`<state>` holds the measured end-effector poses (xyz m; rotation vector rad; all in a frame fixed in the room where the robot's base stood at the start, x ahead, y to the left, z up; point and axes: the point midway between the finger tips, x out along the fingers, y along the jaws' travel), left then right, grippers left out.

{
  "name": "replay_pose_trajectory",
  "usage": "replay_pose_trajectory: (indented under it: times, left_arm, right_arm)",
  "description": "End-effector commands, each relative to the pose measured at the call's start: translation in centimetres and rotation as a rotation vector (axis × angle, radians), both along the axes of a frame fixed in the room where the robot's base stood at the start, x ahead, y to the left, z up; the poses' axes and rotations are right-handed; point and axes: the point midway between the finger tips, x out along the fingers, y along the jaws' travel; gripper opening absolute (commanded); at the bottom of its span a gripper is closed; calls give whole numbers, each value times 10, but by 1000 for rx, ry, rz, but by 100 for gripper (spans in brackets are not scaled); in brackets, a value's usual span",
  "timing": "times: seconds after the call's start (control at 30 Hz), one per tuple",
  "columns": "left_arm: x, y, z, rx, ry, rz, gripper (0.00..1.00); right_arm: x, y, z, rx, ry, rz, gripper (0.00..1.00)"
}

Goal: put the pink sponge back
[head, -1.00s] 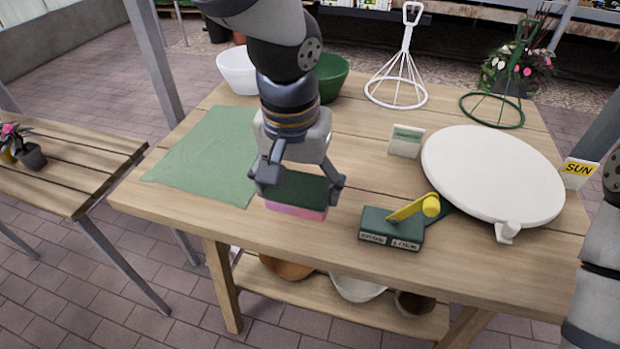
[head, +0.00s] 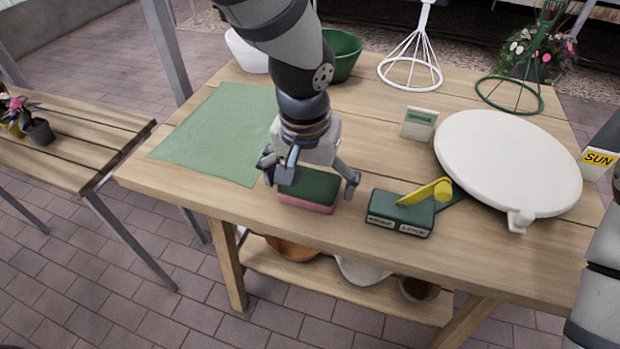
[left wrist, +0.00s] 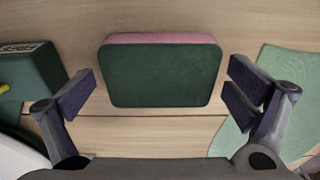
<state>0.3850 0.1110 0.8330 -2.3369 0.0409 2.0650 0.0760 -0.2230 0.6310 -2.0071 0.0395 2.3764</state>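The pink sponge (head: 307,193) is a block with a dark green top layer and a pink lower layer. It lies flat on the wooden table (head: 250,208) near the front edge, right of the green mat. My left gripper (head: 318,183) is just above it, pointing down, with one finger on each side. In the left wrist view the sponge (left wrist: 160,75) sits between the spread fingers, with a gap on both sides, so the gripper is open. My right arm shows at the right edge; its gripper is out of view.
A dark green box (head: 400,213) with a yellow-handled tool (head: 430,192) stands close right of the sponge. A white round disc (head: 508,160) lies further right. A small card (head: 419,123) stands behind. The green mat (head: 215,135) lies flat at left. Bowls (head: 340,55) stand at the back.

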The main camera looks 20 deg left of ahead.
Motion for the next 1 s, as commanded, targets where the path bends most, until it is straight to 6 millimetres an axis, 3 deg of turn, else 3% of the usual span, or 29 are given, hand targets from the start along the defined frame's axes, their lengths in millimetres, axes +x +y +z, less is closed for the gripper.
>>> replay_pose_trajectory:
  times: [0.23,0.5,0.7,1.0]
  left_arm:
    - [0,0,8,-1,-3,1,98]
    - [-7,0,79,-2,-11,1,98]
    - [-13,0,114,-1,-1,1,98]
    - [-15,0,122,0,3,0,98]
  right_arm:
    - [1,0,1,0,-4,0,40]
    - [13,0,11,0,-48,0,40]
    - [11,0,10,0,-42,0,40]
    - [11,0,10,0,-41,0,40]
